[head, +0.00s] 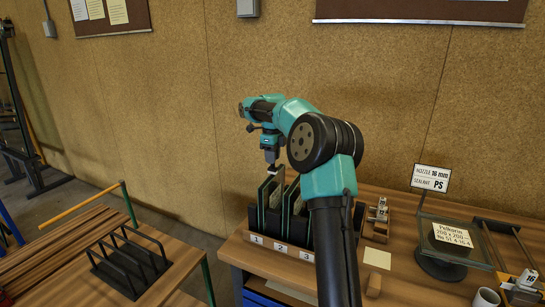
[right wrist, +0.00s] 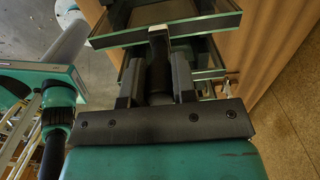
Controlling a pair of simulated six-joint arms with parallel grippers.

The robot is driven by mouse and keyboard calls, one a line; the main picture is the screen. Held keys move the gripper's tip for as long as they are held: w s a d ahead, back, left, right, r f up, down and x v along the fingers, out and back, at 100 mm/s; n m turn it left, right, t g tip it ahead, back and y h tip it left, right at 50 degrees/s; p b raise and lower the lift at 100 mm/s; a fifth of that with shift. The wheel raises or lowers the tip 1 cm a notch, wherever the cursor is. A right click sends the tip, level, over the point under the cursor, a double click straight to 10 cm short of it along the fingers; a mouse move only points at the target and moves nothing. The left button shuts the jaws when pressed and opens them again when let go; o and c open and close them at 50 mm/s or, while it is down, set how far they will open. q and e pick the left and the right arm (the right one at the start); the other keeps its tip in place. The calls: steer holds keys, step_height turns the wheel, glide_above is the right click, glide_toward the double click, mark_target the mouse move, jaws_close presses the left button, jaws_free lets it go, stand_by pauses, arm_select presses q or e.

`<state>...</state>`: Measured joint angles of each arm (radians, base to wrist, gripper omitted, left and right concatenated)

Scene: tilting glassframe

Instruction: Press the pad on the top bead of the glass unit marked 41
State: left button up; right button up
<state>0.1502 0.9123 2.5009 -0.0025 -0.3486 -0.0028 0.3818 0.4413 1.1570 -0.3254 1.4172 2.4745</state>
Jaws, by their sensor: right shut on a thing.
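My right gripper (head: 269,152) is above the slotted dark rack, pointing down. In the right wrist view its two fingers (right wrist: 157,85) are shut on a dark handled tool (right wrist: 158,60), which has a pale end. In the head view a small dark and pale piece (head: 266,177) shows below the gripper, close to the glass tops. I cannot tell whether it touches. Glass units (head: 272,192) stand upright in the rack. Glass edges (right wrist: 200,25) also show beyond the tool in the right wrist view. I cannot read a 41 on any unit. My left gripper is out of view.
The rack's front carries labels 1, 2 and 3 (head: 280,246). To its right are a wooden block (head: 377,258), a sign reading nozzle 16 mm, sealant PS (head: 432,178), and a glass plate on a dark stand (head: 447,240). An empty black wire rack (head: 130,262) is at left.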

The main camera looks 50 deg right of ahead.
steer(key=shift+f, duration=0.65)
stand_by(1.6)
steer(key=shift+r, duration=0.1)
steer(key=shift+r, duration=3.5)
steer(key=shift+s+d, duration=0.1)
